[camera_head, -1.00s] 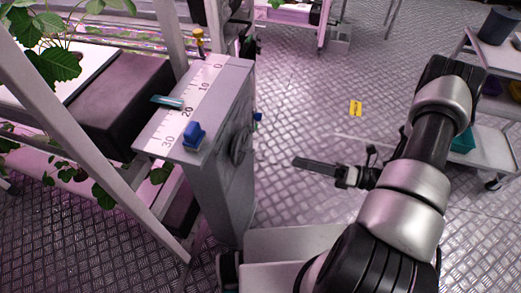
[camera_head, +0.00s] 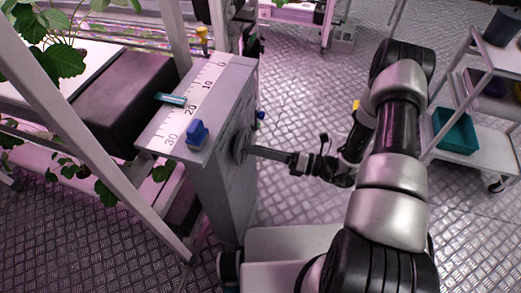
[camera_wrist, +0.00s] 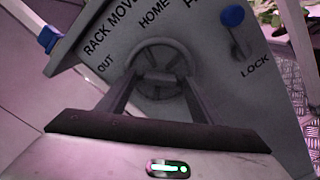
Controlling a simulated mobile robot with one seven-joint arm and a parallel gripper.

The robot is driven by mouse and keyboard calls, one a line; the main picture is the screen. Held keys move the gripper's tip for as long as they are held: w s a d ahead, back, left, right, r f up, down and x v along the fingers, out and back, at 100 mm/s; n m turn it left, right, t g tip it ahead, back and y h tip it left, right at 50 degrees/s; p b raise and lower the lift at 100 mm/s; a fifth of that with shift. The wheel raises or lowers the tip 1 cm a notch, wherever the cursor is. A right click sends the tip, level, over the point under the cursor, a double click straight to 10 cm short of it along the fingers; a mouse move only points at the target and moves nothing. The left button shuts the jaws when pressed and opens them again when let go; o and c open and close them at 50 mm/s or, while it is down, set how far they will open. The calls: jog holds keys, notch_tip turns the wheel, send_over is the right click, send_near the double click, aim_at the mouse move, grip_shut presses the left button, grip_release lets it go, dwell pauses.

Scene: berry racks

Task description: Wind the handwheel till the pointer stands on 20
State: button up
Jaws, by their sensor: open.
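The handwheel (camera_wrist: 160,54) is a grey spoked wheel on the side of a grey box (camera_head: 222,190). In the head view its edge shows behind my gripper (camera_head: 252,150). In the wrist view my gripper (camera_wrist: 158,82) is open, its two fingers on either side of the wheel's hub area. I cannot tell whether they touch it. The scale (camera_head: 197,97) on the box top runs from 0 at the far end to 30 at the near end. A teal pointer (camera_head: 170,99) lies across its left edge, between 10 and 20 and nearer 20; the exact reading is unclear.
A blue-knobbed lever marked LOCK (camera_wrist: 232,17) sits right of the wheel in the wrist view. A plant rack (camera_head: 110,160) is at left, and a cart with a teal bin (camera_head: 455,131) at right.

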jog(key=c, duration=1.1)
jog(key=shift+o, duration=0.2)
jog(key=shift+n+b, duration=1.45)
jog(key=shift+n, duration=3.45)
jog(key=o, duration=1.1)
jog(key=shift+c, duration=0.2)
